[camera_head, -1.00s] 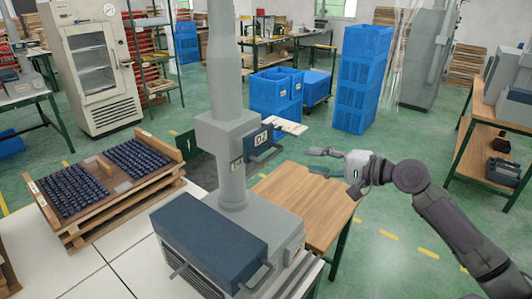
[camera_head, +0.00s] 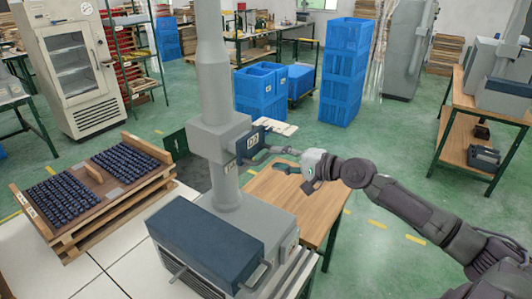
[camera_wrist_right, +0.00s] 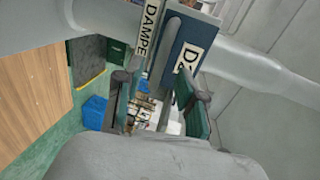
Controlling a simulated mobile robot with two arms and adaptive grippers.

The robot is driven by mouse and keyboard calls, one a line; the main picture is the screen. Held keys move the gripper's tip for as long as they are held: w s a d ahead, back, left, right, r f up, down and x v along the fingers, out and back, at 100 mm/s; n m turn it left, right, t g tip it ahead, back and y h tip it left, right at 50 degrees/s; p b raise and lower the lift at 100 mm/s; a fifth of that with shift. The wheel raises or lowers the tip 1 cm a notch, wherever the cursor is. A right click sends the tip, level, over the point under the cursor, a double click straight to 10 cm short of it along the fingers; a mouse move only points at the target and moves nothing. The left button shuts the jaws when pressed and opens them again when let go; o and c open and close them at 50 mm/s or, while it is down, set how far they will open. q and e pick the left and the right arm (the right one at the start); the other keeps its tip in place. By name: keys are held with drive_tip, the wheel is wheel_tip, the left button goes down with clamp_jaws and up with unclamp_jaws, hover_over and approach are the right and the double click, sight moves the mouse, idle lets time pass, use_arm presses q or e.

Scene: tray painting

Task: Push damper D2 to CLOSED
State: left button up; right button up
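Damper D2 (camera_head: 250,141) is a dark blue plate labelled D2 on the right side of a grey box on the vertical duct. In the right wrist view the D2 plate (camera_wrist_right: 190,48) fills the top middle, beside a label strip starting "DAMPE". My right gripper (camera_head: 281,158) is just right of the plate, its fingertips close to the handle side. In the wrist view my right gripper (camera_wrist_right: 157,103) has its two fingers apart, with a grey bar reaching down between or just beyond them. Whether they touch it I cannot tell. My left gripper is out of view.
A grey machine with a dark blue lid (camera_head: 205,232) stands below the duct. A wooden table (camera_head: 310,200) lies under my right gripper. A rack of dark parts (camera_head: 60,228) is at left. Blue crates (camera_head: 342,75) stand behind on open green floor.

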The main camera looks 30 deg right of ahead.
sight(268, 157)
drive_tip(key=shift+p+x, duration=0.7)
drive_tip(key=shift+x, duration=1.65)
clamp_jaws()
